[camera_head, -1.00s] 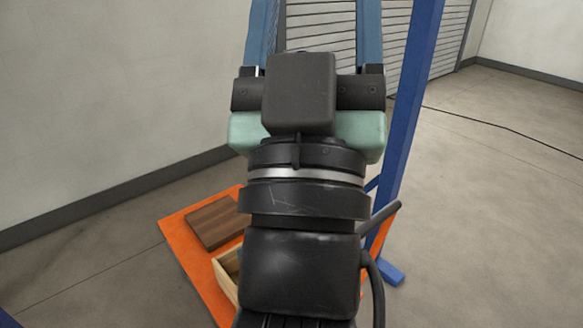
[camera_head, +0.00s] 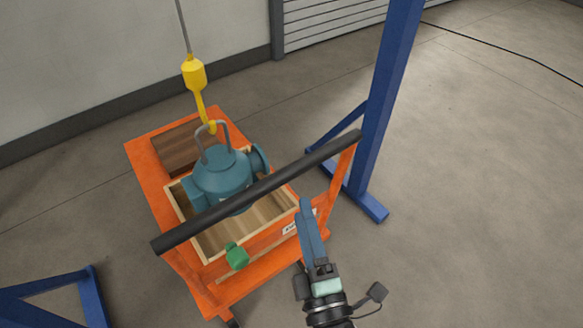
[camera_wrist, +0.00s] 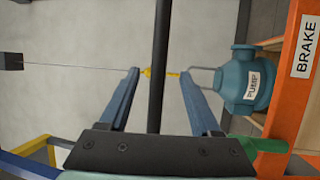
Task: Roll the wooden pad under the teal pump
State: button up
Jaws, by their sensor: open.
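The dark brown wooden pad (camera_head: 182,146) lies flat on the far left part of the orange cart (camera_head: 148,170). The teal pump (camera_head: 222,172), labelled PUMP in the wrist view (camera_wrist: 245,80), hangs upright by its bail from a yellow hook (camera_head: 208,112). From above it overlaps an open wooden crate (camera_head: 208,245) on the cart, beside the pad; its height is unclear. My gripper (camera_head: 306,204) is open and empty, near the cart's black push bar (camera_head: 260,190). In the wrist view the bar shows between my fingers (camera_wrist: 160,72); depth is unclear.
A blue post with a foot (camera_head: 385,100) stands close right of the cart. Another blue foot (camera_head: 60,295) is at lower left.

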aim_at(292, 170)
jog(key=x, duration=1)
jog(key=shift+r+p, duration=0.1)
jog(key=shift+p, duration=0.2)
grip_shut()
dwell(0.9)
